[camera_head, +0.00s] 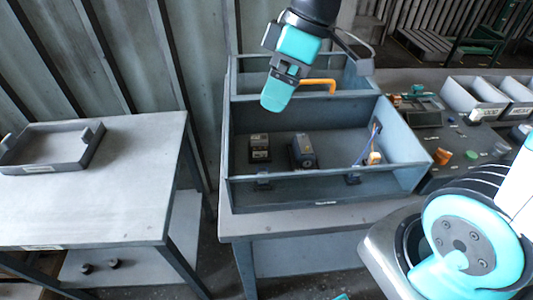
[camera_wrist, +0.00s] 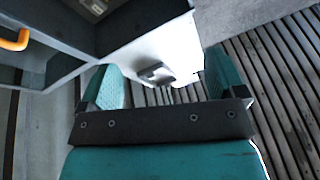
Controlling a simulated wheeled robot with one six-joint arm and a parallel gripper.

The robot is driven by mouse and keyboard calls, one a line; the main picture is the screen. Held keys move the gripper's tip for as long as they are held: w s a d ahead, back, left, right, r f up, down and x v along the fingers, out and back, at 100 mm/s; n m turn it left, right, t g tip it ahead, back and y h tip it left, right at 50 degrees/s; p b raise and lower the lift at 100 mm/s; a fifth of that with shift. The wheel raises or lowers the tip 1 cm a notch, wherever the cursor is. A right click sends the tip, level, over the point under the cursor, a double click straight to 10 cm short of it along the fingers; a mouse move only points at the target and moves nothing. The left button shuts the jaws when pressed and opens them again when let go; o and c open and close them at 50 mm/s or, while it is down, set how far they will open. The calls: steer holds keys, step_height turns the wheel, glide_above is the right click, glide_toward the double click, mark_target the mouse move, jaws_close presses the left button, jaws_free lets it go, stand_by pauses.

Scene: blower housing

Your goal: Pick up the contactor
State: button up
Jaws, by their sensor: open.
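Two small dark blocks lie on the floor of the grey bin (camera_head: 300,188): a black-and-grey one (camera_head: 259,147) on the left and a larger dark one with a bluish side (camera_head: 302,152) in the middle. Either may be the contactor; I cannot tell which. My gripper (camera_head: 280,84) hangs above the bin's back part, over the divider, apart from both blocks. In the wrist view, its two teal fingers (camera_wrist: 165,82) stand wide apart with nothing between them. Neither block shows in the wrist view.
An orange handle-like piece (camera_head: 318,82) is near my gripper by the divider. A small part with blue and orange (camera_head: 374,157) stands at the bin's right. A grey table (camera_head: 110,195) at left bears a shallow tray (camera_head: 45,150). A cluttered panel (camera_head: 450,135) is at right.

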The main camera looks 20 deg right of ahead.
steer(key=w+d+f+n+b, duration=0.3)
steer(key=w+d+f, duration=0.4)
steer(key=w+f, duration=0.15)
steer(key=p, duration=0.2)
glide_above(260, 137)
steer(key=s+d, duration=0.1)
steer(key=d, duration=0.1)
step_height(260, 137, down, 8)
steer(key=shift+s+d+f, duration=0.1)
steer(key=shift+d+f, duration=0.05)
steer(key=shift+f, duration=0.05)
steer(key=shift+t, duration=0.3)
steer(key=shift+w+p+x, duration=0.2)
steer(key=shift+p+x, duration=0.45)
steer(key=shift+x, duration=2.55)
steer(key=shift+r, duration=0.1)
steer(key=c, duration=0.9)
